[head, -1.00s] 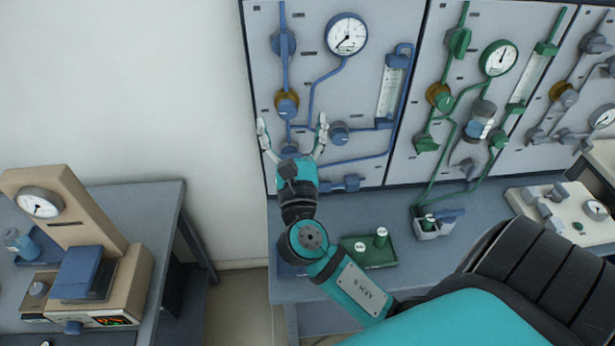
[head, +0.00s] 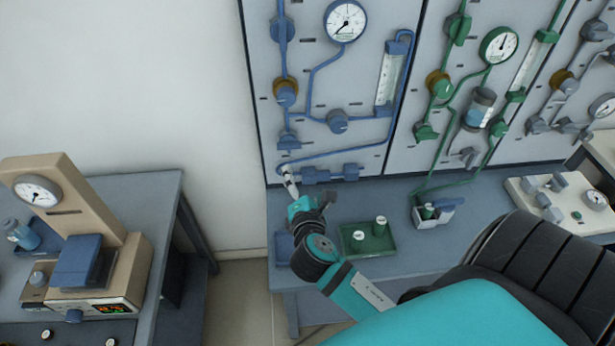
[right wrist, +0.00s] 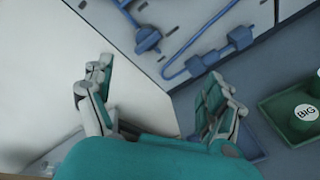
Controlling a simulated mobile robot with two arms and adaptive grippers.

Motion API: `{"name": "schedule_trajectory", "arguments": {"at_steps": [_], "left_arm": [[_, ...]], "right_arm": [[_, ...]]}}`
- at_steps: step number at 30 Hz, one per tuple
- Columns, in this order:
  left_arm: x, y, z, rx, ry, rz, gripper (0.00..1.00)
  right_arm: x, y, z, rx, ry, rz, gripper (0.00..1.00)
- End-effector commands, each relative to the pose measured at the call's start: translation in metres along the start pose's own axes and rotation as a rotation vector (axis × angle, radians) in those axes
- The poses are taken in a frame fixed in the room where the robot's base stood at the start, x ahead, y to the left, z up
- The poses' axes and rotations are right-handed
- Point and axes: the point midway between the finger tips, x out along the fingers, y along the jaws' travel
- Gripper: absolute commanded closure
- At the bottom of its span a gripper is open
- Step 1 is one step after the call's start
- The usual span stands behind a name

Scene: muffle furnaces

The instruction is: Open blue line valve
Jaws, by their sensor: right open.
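The blue line runs over the left panel, with an upper blue valve (head: 283,29), a blue valve with a brass-coloured collar (head: 286,92), a round blue knob (head: 338,121) and a lower-left blue valve (head: 288,140). Which one the task means cannot be told. My right gripper (head: 290,183) is below the lower-left valve, near the panel's bottom left corner. In the right wrist view, its fingers (right wrist: 160,78) are spread and empty. The lower-left valve (right wrist: 148,39) is beyond them, apart, as is the lower pipe fitting (right wrist: 218,60). My left gripper is out of view.
A blue-line gauge (head: 345,21) and flow tube (head: 388,80) are higher up. A beige device (head: 80,235) sits on the left table. A floor gap separates the tables.

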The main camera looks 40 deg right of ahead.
Motion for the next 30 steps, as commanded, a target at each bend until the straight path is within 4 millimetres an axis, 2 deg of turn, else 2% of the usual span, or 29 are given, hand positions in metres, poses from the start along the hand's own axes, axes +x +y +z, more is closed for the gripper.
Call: {"name": "schedule_trajectory", "arguments": {"at_steps": [3,10,30], "left_arm": [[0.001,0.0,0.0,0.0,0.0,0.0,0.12],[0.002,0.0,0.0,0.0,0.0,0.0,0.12],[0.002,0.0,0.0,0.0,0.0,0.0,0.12]], "right_arm": [[0.0,-0.019,-0.012,0.084,0.038,-0.053,0.12],[-0.002,-0.04,-0.026,0.192,0.079,-0.118,0.12],[-0.003,-0.044,-0.029,0.218,0.088,-0.133,0.12]]}}
